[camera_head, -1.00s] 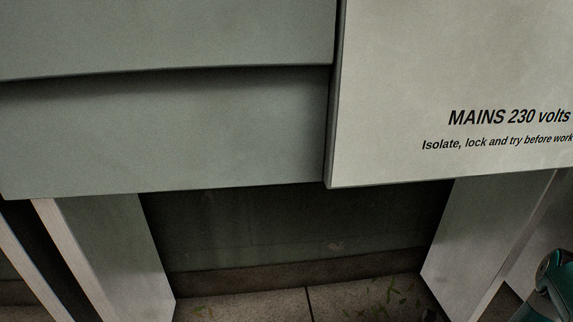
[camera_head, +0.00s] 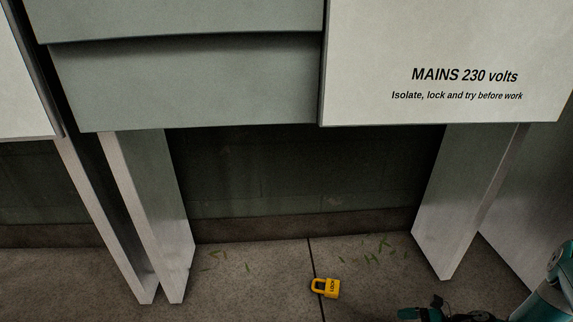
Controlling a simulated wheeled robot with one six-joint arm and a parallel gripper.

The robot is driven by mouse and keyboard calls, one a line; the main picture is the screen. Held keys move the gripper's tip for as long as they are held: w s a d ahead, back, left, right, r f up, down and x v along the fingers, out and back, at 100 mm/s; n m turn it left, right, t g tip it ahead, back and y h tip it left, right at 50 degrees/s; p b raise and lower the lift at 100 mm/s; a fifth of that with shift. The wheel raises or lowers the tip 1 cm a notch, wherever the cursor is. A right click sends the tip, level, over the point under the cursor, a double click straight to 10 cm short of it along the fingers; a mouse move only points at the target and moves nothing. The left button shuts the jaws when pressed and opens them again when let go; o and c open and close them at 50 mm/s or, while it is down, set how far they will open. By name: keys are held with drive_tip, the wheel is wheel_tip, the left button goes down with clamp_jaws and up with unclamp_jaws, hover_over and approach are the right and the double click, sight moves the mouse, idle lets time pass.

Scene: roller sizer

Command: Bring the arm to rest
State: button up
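My arm (camera_head: 552,285), teal and dark, shows at the lower right corner. A dark and teal end part, which looks like my gripper (camera_head: 420,314), shows at the bottom edge right of centre, cut off by the frame. Its fingers cannot be made out, so whether it is open or shut is unclear. It is to the right of a yellow padlock (camera_head: 330,288) that lies on the floor, apart from it.
A pale panel (camera_head: 450,50) marked "MAINS 230 volts" hangs beside a grey-green housing (camera_head: 190,85). Pale legs (camera_head: 155,215) and (camera_head: 465,205) stand below on the tiled floor (camera_head: 250,285). Green scraps (camera_head: 370,257) lie between them. Another pale panel (camera_head: 22,90) is at the left.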

drive_tip(key=w+a+r+n+g+h+p, duration=0.25)
drive_tip(key=r+n, duration=0.25)
drive_tip(key=r, duration=0.7)
drive_tip(key=w+a+r+n+g+h+p, duration=0.1)
drive_tip(key=w+a+r+n+p, duration=0.3)
drive_tip(key=r, duration=0.8)
drive_tip(key=w+a+r+n+g+h, duration=0.15)
drive_tip(key=r+n, duration=0.45)
drive_tip(key=r, duration=0.7)
drive_tip(key=s+a+r+n+h+p, duration=0.1)
drive_tip(key=s+a+r+n+p, duration=0.1)
drive_tip(key=s+a+r+n, duration=0.45)
drive_tip(key=s+a+r+n+h+p, duration=0.1)
drive_tip(key=a+r, duration=0.2)
drive_tip(key=r, duration=0.6)
drive_tip(key=s+a+r+n+h+p, duration=0.25)
drive_tip(key=s+r+n, duration=0.5)
drive_tip(key=s, duration=0.65)
wheel_tip(320, 180, up, 39)
drive_tip(key=m+p, duration=0.1)
drive_tip(key=p, duration=3.7)
drive_tip(key=shift+w+t+y, duration=0.15)
drive_tip(key=shift+t+y, duration=0.25)
drive_tip(key=shift+y, duration=0.05)
drive_tip(key=shift+o, duration=0.4)
drive_tip(key=shift+r, duration=0.25)
